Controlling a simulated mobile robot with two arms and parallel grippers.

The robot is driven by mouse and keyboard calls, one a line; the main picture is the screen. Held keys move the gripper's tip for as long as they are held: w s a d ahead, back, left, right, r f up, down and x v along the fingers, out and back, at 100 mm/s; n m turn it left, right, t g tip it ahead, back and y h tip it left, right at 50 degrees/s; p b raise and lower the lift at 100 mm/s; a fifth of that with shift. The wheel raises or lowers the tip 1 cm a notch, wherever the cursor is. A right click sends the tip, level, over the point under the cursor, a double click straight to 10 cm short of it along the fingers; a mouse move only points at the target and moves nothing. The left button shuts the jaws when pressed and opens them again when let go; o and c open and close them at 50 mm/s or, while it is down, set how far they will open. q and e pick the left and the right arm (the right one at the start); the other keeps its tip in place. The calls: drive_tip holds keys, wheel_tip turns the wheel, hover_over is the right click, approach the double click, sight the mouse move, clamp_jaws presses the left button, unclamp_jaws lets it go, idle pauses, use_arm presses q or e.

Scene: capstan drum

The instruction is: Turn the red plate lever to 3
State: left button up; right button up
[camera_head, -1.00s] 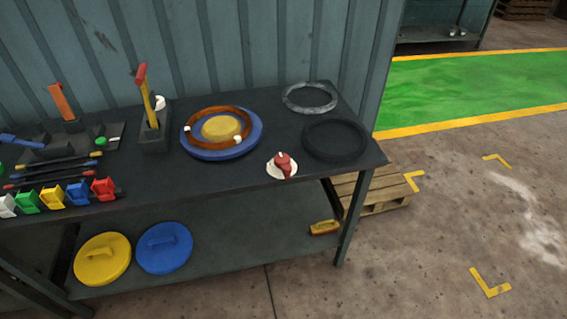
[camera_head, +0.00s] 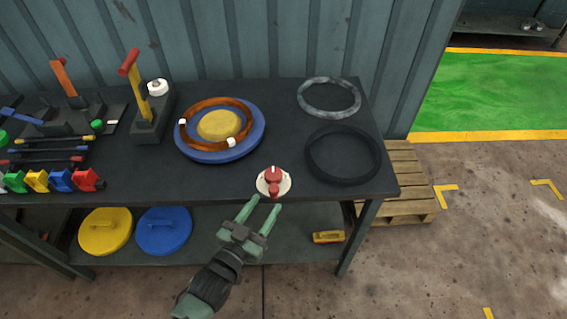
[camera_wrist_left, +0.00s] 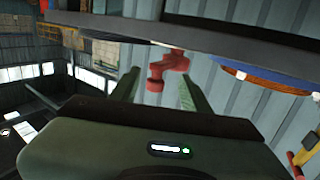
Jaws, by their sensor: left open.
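The red plate lever (camera_head: 272,175) sits on a round pale plate (camera_head: 285,187) near the front edge of the dark table. Its numbers are too small to read. My left gripper (camera_head: 263,203) is open, with its two green fingers pointing at the lever from just in front of the table edge. In the left wrist view the red lever (camera_wrist_left: 166,68) shows beyond and between the two fingertips (camera_wrist_left: 156,82), and no finger is seen to grip it. My right gripper is not in view.
A blue disc (camera_head: 200,155) with a brown ring (camera_head: 245,112) stands left of the lever. A black ring (camera_head: 310,160) and a grey ring (camera_head: 329,112) lie to its right. Yellow (camera_head: 105,238) and blue (camera_head: 164,238) lids rest on the lower shelf.

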sight(272, 190)
use_arm(q)
drive_tip(key=shift+w+d+r, duration=0.15)
drive_tip(key=shift+d+r, duration=0.1)
drive_tip(key=shift+r, duration=0.3)
drive_tip(key=shift+w+d+r, duration=0.1)
drive_tip(key=shift+d+r, duration=0.1)
drive_tip(key=shift+r, duration=0.3)
drive_tip(key=shift+w+d+r+h, duration=0.15)
drive_tip(key=shift+w+r+h, duration=0.1)
drive_tip(key=shift+r+h, duration=0.05)
drive_tip(key=x, duration=0.1)
drive_tip(key=p+x, duration=0.1)
drive_tip(key=x, duration=0.1)
drive_tip(key=shift+r, duration=0.25)
drive_tip(key=x, duration=0.2)
drive_tip(key=shift+w+f, duration=0.15)
drive_tip(key=shift+w, duration=0.2)
drive_tip(key=shift+w+d, duration=0.25)
drive_tip(key=shift+w, duration=0.05)
drive_tip(key=shift+w+f, duration=0.1)
drive_tip(key=shift+w, duration=0.05)
clamp_jaws()
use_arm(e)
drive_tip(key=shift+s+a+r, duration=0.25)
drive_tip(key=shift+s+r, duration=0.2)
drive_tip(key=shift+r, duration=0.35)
